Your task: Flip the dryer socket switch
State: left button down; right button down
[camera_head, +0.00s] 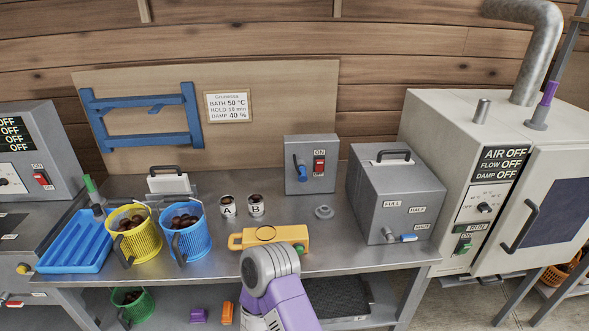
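A grey socket box (302,182) stands at the back of the steel bench, below the wooden board. A red rocker switch (319,166) sits on its right half, under a small ON label. I cannot read the rocker's position surely. The dryer (497,155), a pale cabinet at the right, shows AIR OFF, FLOW OFF and DAMP OFF on its display. A purple and grey arm link of mine rises at the bottom centre, in front of the bench. Neither gripper's fingers show.
A yellow tool (270,237) lies near the bench's front edge. Cups A (228,206) and B (256,205) stand behind it. A grey lidded box (396,195) stands right of the socket box. Yellow (133,243) and blue (191,242) baskets hold chestnuts at the left.

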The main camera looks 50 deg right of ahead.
aim_at(319, 164)
jog(key=k, duration=0.2)
jog(key=z, duration=0.95)
